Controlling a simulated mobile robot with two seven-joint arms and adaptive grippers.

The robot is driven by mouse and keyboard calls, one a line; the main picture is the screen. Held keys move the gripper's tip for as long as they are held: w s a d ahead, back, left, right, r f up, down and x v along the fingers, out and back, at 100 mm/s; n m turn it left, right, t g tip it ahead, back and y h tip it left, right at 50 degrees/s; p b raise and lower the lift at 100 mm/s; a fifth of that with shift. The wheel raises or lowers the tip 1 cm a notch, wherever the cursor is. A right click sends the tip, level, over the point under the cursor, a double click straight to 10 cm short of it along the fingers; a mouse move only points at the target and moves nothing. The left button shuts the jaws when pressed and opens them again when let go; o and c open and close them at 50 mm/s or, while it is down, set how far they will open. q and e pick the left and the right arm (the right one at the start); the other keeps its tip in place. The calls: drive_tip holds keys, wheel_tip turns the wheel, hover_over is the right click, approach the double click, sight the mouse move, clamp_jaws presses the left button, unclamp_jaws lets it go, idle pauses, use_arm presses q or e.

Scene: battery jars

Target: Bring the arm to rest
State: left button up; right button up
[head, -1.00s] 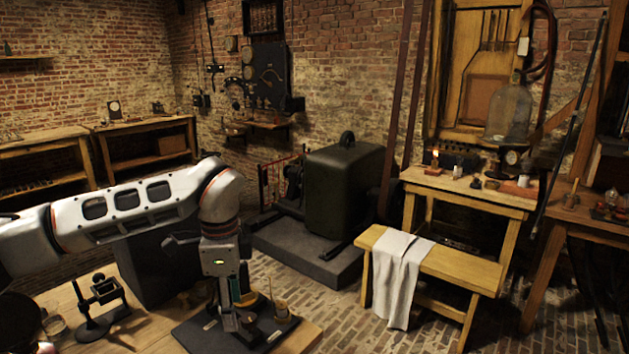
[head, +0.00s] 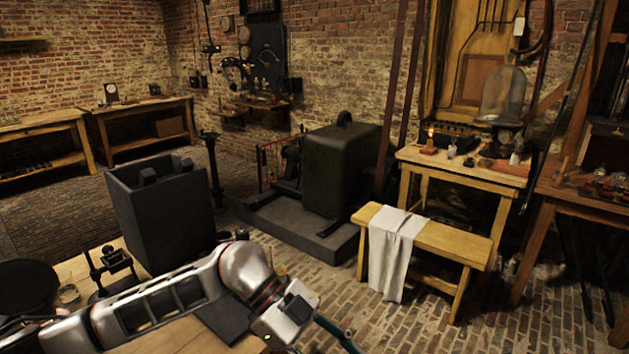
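My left arm comes in low from the left, across the front table (head: 190,342). Its wrist is near the bottom edge, and part of my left gripper (head: 338,336) shows there, pointing down and right past the table's right end. The fingertips are cut off by the picture edge, so I cannot tell whether it is open or holds anything. A dark open-topped box (head: 165,225) stands on the table behind the arm, with dark blocks showing inside. A dark flat tray (head: 228,322) is mostly hidden by the arm. My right gripper is not in view.
A black stand (head: 112,265) and a small glass jar (head: 68,293) stand on the table's left part, beside a dark round thing (head: 25,287). A wooden bench (head: 455,243) with a white cloth (head: 393,255) stands to the right. Brick floor lies open between.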

use_arm(q)
drive_tip(key=s+d+r+n+t+h, duration=0.1)
drive_tip(key=d+r+n+t+h, duration=0.15)
drive_tip(key=d+r+h, duration=0.65)
drive_tip(key=w+a+f+n+t+y, duration=0.2)
drive_tip(key=w+a+f+n+t, duration=0.3)
drive_tip(key=a+t, duration=0.35)
drive_tip(key=w+a+f+n+t+y, duration=0.2)
drive_tip(key=w+a+f+n+t, duration=0.25)
drive_tip(key=a+n+t, duration=0.35)
drive_tip(key=s+a+f+n+t+y, duration=0.1)
drive_tip(key=s+a+f+n+y, duration=0.1)
drive_tip(key=a+f+y, duration=0.35)
drive_tip(key=s+a+f+n+t+y, duration=0.1)
drive_tip(key=s+a+f+n+y, duration=0.15)
drive_tip(key=f, duration=0.55)
drive_tip(key=s+a+f+g+y, duration=0.2)
drive_tip(key=s+a+f, duration=0.3)
drive_tip(key=f, duration=0.2)
drive_tip(key=s+a+f+g+y, duration=0.1)
drive_tip(key=s+a+f+g, duration=0.2)
drive_tip(key=s+a+f, duration=0.2)
wheel_tip(320, 180, down, 3)
drive_tip(key=shift+s+n+y, duration=0.3)
drive_tip(key=shift+s+y, duration=0.1)
drive_tip(key=shift+s, duration=0.4)
